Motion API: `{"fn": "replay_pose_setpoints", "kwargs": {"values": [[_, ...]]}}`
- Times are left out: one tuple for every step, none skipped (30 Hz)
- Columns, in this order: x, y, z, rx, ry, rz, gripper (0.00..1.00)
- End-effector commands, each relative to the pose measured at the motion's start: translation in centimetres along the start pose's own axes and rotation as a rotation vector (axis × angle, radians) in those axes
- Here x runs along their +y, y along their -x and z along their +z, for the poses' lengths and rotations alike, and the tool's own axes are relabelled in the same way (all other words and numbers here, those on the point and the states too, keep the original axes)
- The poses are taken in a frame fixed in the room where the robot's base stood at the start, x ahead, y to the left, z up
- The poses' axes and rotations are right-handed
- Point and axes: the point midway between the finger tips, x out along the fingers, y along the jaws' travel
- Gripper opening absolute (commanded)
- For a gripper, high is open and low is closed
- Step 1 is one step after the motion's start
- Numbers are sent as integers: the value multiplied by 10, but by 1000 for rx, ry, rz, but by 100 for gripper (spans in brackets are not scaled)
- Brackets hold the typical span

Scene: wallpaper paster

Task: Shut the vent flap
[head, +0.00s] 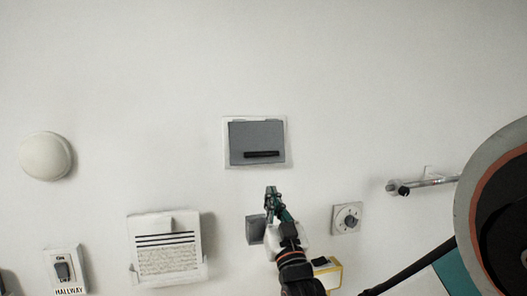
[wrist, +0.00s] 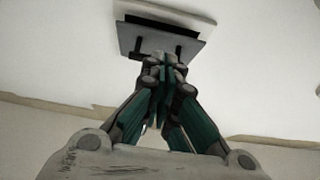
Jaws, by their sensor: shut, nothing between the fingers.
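The vent flap (head: 257,135) is a grey panel with a black bar handle (head: 262,154), set in a white frame (head: 226,160) on the wall. In the wrist view the flap (wrist: 200,47) is at the top, with a dark band between it and the frame behind, so it appears to stand off the frame. My gripper (head: 270,190) is just below the vent in the head view, fingers pointing up. In the wrist view its shut, empty fingertips (wrist: 163,62) overlap the handle (wrist: 138,56) area; I cannot tell whether they touch it.
A round dial (head: 347,218) and a grey box (head: 255,229) are on the wall near my gripper. A paper holder (head: 166,250), a hallway switch (head: 63,270) and a white dome (head: 46,156) are to the left. A rod on a bracket (head: 425,183) is to the right. The wall above is bare.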

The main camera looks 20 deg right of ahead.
Motion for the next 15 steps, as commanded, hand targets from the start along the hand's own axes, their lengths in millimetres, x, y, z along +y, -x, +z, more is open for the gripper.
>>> {"fn": "replay_pose_setpoints", "kwargs": {"values": [[0, 4, 2, -72, 0, 0, 0], [0, 6, 4, -118, 0, 0, 0], [0, 10, 8, -180, 0, 0, 0], [0, 15, 11, -226, 0, -1, 0], [0, 20, 14, -272, 0, -1, 0], [0, 27, 18, -334, 0, -1, 0], [0, 34, 21, -381, 0, -1, 0], [0, 41, 24, -426, 0, -1, 0], [0, 52, 28, -488, 0, -1, 0], [0, 60, 31, -535, 0, -1, 0], [0, 70, 33, -580, 0, -1, 0], [0, 83, 36, -642, 0, -1, 0], [1, 93, 39, -688, 0, -1, 0], [1, 104, 40, -731, -1, -1, 0], [1, 118, 43, -788, -1, -1, 0]]}}
